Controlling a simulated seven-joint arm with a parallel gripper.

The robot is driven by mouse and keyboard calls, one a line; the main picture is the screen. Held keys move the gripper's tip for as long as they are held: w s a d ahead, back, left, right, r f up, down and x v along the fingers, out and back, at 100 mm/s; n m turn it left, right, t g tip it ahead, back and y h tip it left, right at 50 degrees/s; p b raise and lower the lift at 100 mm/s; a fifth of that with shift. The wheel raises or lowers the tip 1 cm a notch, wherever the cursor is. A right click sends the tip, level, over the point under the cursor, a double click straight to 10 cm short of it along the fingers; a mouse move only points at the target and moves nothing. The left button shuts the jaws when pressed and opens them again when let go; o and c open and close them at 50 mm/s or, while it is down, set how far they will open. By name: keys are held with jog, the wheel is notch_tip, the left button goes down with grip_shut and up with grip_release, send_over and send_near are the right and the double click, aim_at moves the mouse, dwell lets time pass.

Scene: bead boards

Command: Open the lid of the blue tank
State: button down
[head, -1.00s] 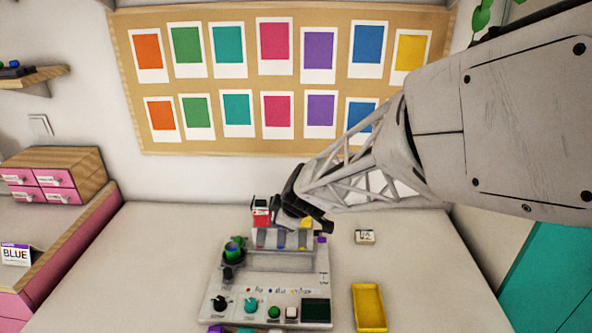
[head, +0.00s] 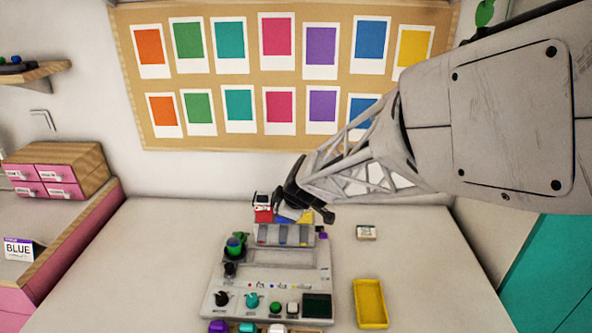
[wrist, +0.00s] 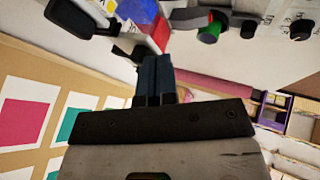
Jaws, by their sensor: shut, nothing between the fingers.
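The blue tank (head: 286,218) stands at the back of the bead machine, between a red tank (head: 263,215) and a yellow tank (head: 306,217). My gripper (head: 281,206) is just above and behind the blue tank, partly covering its top. In the wrist view the fingers (wrist: 156,62) are shut with nothing between them. They point towards the blue tank (wrist: 138,12) and the red tank (wrist: 160,36). A gap shows between the fingertips and the blue surface. I cannot tell clearly how the blue tank's lid stands.
The bead machine (head: 240,298) has knobs, buttons and a dark screen in front.

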jog(key=shift+s, duration=0.15)
jog(key=s+d+r, duration=0.3)
jog(key=s+r, duration=0.5)
jog(key=shift+s+d, duration=0.2)
jog(key=shift+d, duration=0.2)
dwell(0.3)
jog(key=shift+w, duration=0.1)
jog(key=w+a+r+m+g+h, duration=0.1)
jog(key=w+a+m+g+h, duration=0.1)
jog(key=w+m+g, duration=0.3)
jog(key=w+a+r+m+g+h, duration=0.1)
jog(key=w+m+g, duration=0.4)
jog(key=w+m, duration=0.6)
jog(key=shift+w+a+m+h, duration=0.45)
jog(key=shift+w+h, duration=0.35)
jog(key=shift+w, duration=2.2)
